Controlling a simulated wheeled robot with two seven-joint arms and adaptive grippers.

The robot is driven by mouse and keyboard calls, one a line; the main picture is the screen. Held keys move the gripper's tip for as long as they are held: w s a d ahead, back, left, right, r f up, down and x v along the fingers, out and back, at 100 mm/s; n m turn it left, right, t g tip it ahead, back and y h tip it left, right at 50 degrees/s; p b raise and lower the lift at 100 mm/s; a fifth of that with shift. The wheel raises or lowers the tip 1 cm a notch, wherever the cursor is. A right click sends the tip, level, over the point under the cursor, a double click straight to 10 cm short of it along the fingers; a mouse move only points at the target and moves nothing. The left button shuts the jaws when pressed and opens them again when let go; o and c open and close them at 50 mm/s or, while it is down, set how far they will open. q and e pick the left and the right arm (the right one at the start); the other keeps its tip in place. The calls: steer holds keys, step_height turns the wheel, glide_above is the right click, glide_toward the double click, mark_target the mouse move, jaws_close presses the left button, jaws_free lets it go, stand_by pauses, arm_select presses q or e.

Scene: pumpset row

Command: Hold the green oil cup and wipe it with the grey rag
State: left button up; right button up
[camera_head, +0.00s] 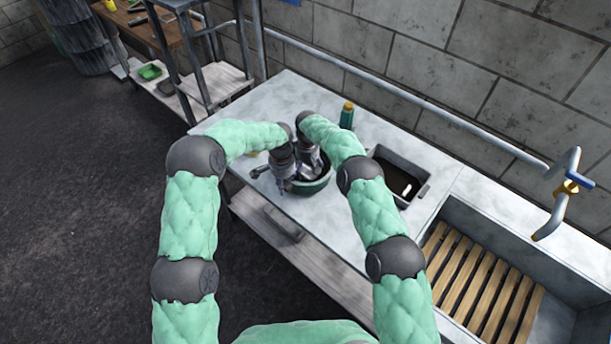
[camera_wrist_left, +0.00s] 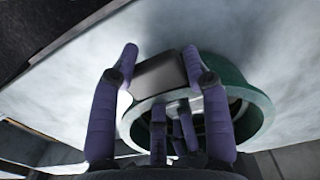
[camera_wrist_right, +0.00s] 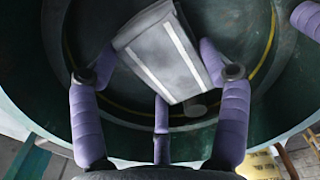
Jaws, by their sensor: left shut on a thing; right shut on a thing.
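The green oil cup (camera_head: 318,187) is a wide, round dark green vessel on the grey worktop, below both grippers. My left gripper (camera_head: 283,184) is at its left side. In the left wrist view the fingers are closed about a flat dark piece at the rim of the cup (camera_wrist_left: 252,98), which looks like its handle. My right gripper (camera_head: 312,168) is over the cup's mouth. In the right wrist view it is shut on the grey rag (camera_wrist_right: 165,55), which has pale stripes and is inside the cup (camera_wrist_right: 250,95). The rag is hidden in the head view.
A teal bottle with a yellow cap (camera_head: 347,116) stands behind the cup. A dark rectangular tray (camera_head: 424,190) lies to the right. Beyond it is a sink with wooden slats (camera_head: 478,278) and a tap (camera_head: 563,195). The back-left worktop is largely clear.

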steer(key=shift+s+d, duration=0.1)
steer(key=shift+s+d, duration=0.7)
steer(key=shift+d, duration=0.05)
steer(key=shift+s+d, duration=0.2)
steer(key=shift+s, duration=0.05)
step_height(320, 180, up, 11)
stand_by(1.1)
steer(key=shift+w, duration=0.1)
